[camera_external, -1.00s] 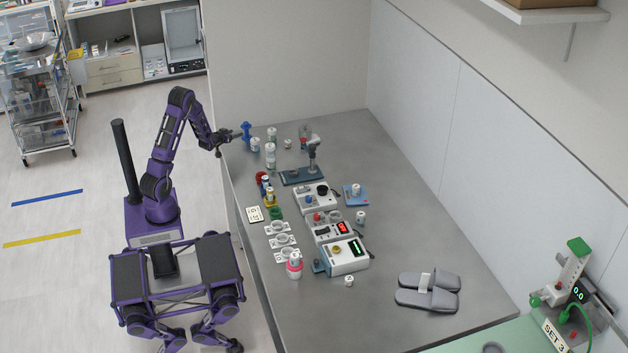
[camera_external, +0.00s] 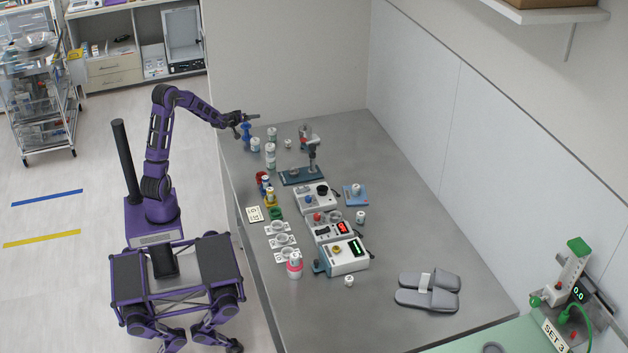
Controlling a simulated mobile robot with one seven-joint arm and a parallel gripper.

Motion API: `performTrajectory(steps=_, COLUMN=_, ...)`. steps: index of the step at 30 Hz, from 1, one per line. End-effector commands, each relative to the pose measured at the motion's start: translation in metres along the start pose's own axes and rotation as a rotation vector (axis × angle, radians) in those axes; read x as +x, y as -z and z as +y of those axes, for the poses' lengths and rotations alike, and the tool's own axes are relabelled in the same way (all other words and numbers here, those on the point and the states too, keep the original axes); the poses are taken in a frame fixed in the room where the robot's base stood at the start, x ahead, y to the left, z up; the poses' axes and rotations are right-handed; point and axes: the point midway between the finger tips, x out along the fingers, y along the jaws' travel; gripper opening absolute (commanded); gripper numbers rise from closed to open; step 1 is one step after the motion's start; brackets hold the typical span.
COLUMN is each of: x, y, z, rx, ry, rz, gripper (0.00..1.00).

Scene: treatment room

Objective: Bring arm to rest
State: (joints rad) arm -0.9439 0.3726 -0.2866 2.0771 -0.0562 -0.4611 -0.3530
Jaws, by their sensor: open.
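My gripper (camera_external: 248,117) is open and empty at the end of my purple arm. In the picture it lies just above the blue spool-shaped object (camera_external: 246,133) at the far left corner of the grey table (camera_external: 420,230). I cannot tell whether the two touch. The upper part of my arm is bent at the elbow, and the forearm reaches out to the right toward the table's far left corner.
White jars (camera_external: 270,155) stand near the gripper. A stand on a blue base (camera_external: 302,175), devices with displays (camera_external: 347,256) and several small dishes (camera_external: 279,239) fill the table's middle. Grey slippers (camera_external: 428,291) lie at the front right. The table's right side is mostly clear.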

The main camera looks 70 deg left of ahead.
Motion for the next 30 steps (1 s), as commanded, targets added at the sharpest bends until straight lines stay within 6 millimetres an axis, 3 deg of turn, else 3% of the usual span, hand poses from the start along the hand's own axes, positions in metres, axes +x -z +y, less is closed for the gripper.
performTrajectory(steps=1, x=-0.007, y=0.018, z=0.028, rx=-0.068, ry=-0.031, rz=-0.010, gripper=0.59)
performTrajectory(steps=7, x=-0.054, y=0.052, z=0.143, rx=-0.292, ry=-0.143, rz=-0.133, gripper=0.59)
performTrajectory(steps=12, x=-0.114, y=0.056, z=0.238, rx=-0.405, ry=-0.211, rz=-0.274, gripper=0.59)
performTrajectory(steps=15, x=-0.143, y=0.047, z=0.277, rx=-0.436, ry=-0.226, rz=-0.348, gripper=0.59)
performTrajectory(steps=21, x=-0.187, y=0.025, z=0.327, rx=-0.459, ry=-0.231, rz=-0.460, gripper=0.59)
performTrajectory(steps=30, x=-0.237, y=-0.012, z=0.376, rx=-0.465, ry=-0.208, rz=-0.592, gripper=0.59)
